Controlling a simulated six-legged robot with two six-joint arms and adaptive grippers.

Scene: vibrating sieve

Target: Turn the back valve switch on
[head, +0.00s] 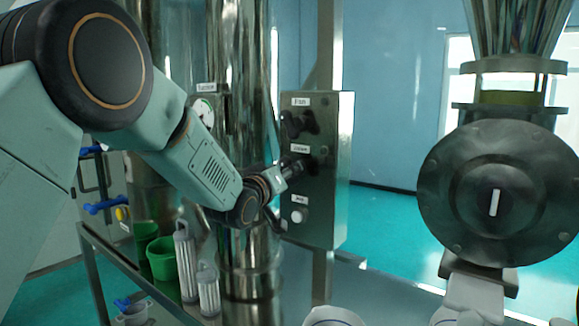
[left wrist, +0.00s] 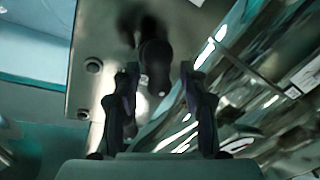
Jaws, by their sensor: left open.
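A grey metal control box (head: 330,180) stands on a post in the middle of the head view. Its face has a black knob (head: 298,123) at the top, another dark knob (head: 298,165) in the middle and a pale round button (head: 299,215) low down. Each has a small label above it, too blurred to read surely. My left gripper (head: 291,169) is at the middle knob and partly hides it. In the left wrist view its open fingers (left wrist: 160,82) stand either side of a dark knob (left wrist: 155,62); contact cannot be told. My right gripper is out of view.
A shiny steel column (head: 245,270) stands just left of the box. Green cups (head: 161,258) and clear cylinders (head: 186,262) stand on a shelf below my left arm. A large round steel housing (head: 495,195) fills the right side. Open floor lies behind.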

